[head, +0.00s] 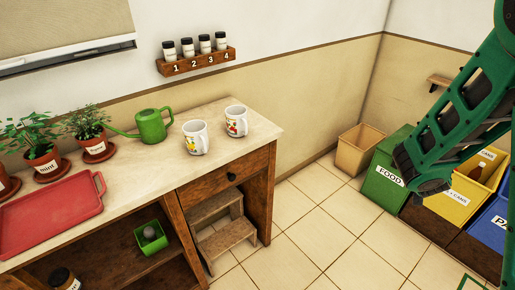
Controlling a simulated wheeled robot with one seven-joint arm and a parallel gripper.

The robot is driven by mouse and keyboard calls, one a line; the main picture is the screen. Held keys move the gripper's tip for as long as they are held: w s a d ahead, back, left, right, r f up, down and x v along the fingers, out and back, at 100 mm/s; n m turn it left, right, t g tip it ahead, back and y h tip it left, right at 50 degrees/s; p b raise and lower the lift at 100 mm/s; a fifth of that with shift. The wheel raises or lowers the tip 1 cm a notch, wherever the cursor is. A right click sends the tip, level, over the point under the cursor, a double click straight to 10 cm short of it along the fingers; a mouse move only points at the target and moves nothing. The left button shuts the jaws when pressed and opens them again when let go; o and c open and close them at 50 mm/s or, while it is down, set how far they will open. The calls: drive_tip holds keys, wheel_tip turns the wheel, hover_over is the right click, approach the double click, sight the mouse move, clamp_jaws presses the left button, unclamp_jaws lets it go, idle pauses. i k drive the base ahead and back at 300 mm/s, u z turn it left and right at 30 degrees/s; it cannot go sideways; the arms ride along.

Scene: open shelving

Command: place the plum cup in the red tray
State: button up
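Two white mugs with handles stand upright on the counter. The left mug (196,138) has a print with yellow and some red, and the right mug (236,121) has a print with red and some yellow. The prints are too small to tell for sure which one is the plum cup. The red tray (52,204) lies flat at the counter's left front and looks empty. My green arm hangs at the right, over the bins and away from the counter. No gripper fingers show.
A green watering can (152,125) stands between the mugs and potted herbs (88,124). A spice rack (196,61) hangs above. A green box (151,238) sits on the lower shelf, beside a wooden step stool (226,236). Bins (385,178) stand right; the tiled floor between is clear.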

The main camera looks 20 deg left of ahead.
sight(76, 202)
drive_tip(key=z, duration=0.15)
drive_tip(key=k, duration=1.6)
drive_tip(key=u, duration=0.9)
drive_tip(key=i, duration=1.25)
